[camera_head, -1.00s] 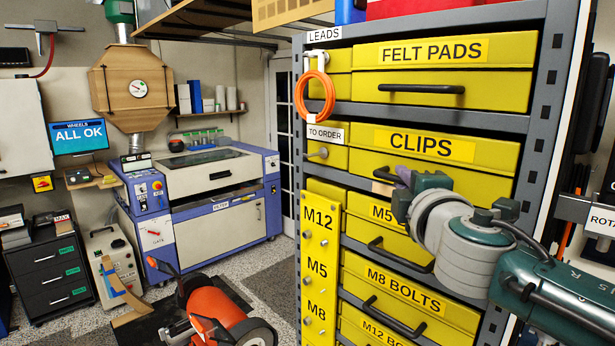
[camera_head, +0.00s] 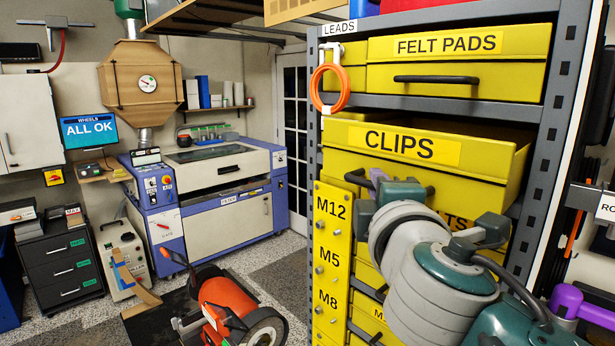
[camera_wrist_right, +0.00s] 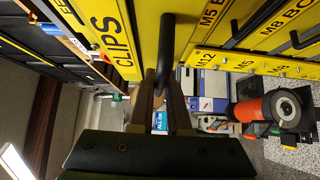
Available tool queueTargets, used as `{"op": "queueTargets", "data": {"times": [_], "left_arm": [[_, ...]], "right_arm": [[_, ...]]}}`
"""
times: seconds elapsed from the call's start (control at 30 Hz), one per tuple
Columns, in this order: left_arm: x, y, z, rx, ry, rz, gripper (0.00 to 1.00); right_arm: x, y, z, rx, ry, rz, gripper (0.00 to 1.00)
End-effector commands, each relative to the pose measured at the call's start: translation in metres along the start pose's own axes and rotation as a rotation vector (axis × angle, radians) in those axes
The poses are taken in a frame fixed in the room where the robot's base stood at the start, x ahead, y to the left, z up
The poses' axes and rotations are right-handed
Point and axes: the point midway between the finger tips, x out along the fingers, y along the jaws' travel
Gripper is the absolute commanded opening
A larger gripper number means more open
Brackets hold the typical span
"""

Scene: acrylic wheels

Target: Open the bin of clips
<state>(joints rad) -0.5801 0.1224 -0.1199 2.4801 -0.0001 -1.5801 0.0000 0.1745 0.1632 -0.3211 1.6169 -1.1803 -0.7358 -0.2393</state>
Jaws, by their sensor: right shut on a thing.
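The yellow CLIPS bin (camera_head: 490,165) stands pulled out from the grey shelf rack in the head view, with its open top and inner back part showing. Its labelled front also shows in the wrist view (camera_wrist_right: 112,35). My right gripper (camera_wrist_right: 161,92) is shut on the bin's black handle (camera_wrist_right: 168,38), with one finger on each side of it. In the head view the right gripper (camera_head: 372,184) is at the lower front of the bin, and my wrist hides much of the handle. My left gripper is not in view.
The FELT PADS bin (camera_head: 455,65) above is shut. Bolt bins below are partly hidden by my arm. An orange cable coil (camera_head: 338,88) hangs left of the bins. An orange machine with a black wheel (camera_head: 228,310) stands low at left. Floor (camera_head: 270,270) shows between it and the rack.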

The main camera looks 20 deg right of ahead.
Motion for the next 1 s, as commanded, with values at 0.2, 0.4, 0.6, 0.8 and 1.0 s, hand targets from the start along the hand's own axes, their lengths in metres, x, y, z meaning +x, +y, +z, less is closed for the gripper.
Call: {"op": "queueTargets", "data": {"times": [0.2, 0.4, 0.6, 0.8, 1.0], "left_arm": [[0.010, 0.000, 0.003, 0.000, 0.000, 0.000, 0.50], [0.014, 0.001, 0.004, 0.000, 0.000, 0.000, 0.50], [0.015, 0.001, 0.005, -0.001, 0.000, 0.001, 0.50], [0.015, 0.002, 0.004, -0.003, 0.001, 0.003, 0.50], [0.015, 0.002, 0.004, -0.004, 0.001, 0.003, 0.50]], "right_arm": [[-0.031, -0.002, -0.031, 0.005, 0.001, 0.000, 0.00], [-0.047, -0.001, -0.047, 0.003, 0.000, 0.001, 0.00], [-0.053, 0.000, -0.053, 0.001, -0.001, 0.000, 0.00], [-0.053, 0.000, -0.053, 0.000, -0.001, 0.001, 0.00], [-0.053, 0.000, -0.053, 0.000, 0.000, 0.001, 0.22]]}}
